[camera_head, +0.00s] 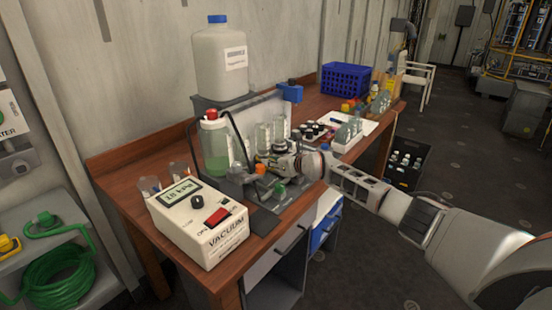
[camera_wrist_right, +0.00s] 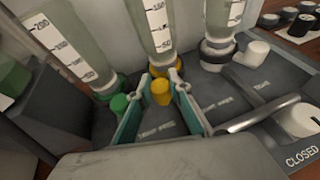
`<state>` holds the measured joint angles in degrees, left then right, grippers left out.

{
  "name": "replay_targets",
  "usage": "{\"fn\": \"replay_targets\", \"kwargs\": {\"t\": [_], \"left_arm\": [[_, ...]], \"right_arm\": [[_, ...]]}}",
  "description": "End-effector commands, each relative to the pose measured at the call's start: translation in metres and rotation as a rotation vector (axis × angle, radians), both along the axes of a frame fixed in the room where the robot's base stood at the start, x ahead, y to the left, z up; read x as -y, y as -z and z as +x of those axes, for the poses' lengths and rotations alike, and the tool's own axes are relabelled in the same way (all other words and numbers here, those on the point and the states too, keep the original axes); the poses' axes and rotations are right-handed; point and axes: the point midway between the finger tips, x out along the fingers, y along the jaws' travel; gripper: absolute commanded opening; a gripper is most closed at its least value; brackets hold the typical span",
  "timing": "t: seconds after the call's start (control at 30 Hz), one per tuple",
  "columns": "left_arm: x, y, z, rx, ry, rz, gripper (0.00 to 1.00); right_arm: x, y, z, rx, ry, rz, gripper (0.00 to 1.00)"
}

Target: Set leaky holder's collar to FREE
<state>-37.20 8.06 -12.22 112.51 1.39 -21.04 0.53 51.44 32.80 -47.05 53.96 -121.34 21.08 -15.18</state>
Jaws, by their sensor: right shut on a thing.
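Three graduated clear cylinders stand in holders in the right wrist view. The left holder has a green collar (camera_wrist_right: 112,86) with a green knob (camera_wrist_right: 119,103). The middle one has a yellow collar (camera_wrist_right: 177,70) with a yellow knob (camera_wrist_right: 160,92). The right one has a black and white collar (camera_wrist_right: 217,50) with a white knob (camera_wrist_right: 257,50). My right gripper (camera_wrist_right: 166,86) is shut on the yellow knob, one finger on each side. In the head view this gripper (camera_head: 262,160) is at the holders. I cannot tell which holder leaks; the labels are unreadable. My left gripper is out of view.
A white valve knob (camera_wrist_right: 301,120) marked CLOSED is at the right. In the head view, a vacuum box (camera_head: 195,228) stands in front, a green-liquid bottle (camera_head: 214,150) behind it, and a large jug (camera_head: 220,62) at the back. A blue crate (camera_head: 345,79) is farther along the bench.

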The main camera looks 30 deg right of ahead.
Motion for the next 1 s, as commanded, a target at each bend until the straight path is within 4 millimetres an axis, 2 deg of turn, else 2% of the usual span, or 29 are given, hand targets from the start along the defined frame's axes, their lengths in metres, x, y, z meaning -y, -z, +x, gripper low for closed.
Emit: {"fn": "replay_targets", "kwargs": {"t": [0.5, 0.53, 0.6, 1.0], "left_arm": [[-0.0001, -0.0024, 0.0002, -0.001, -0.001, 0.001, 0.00], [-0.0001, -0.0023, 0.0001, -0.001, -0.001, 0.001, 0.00], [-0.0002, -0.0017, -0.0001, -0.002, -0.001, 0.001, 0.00], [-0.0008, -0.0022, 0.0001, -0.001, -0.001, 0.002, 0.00]], "right_arm": [[-0.0034, 0.0018, 0.0009, -0.003, 0.003, 0.002, 0.00], [-0.0034, 0.0018, 0.0009, -0.003, 0.003, 0.002, 0.24], [-0.0034, 0.0016, 0.0009, -0.003, 0.003, 0.002, 0.37], [-0.0014, -0.0009, -0.0032, 0.000, 0.003, 0.001, 0.37]]}}
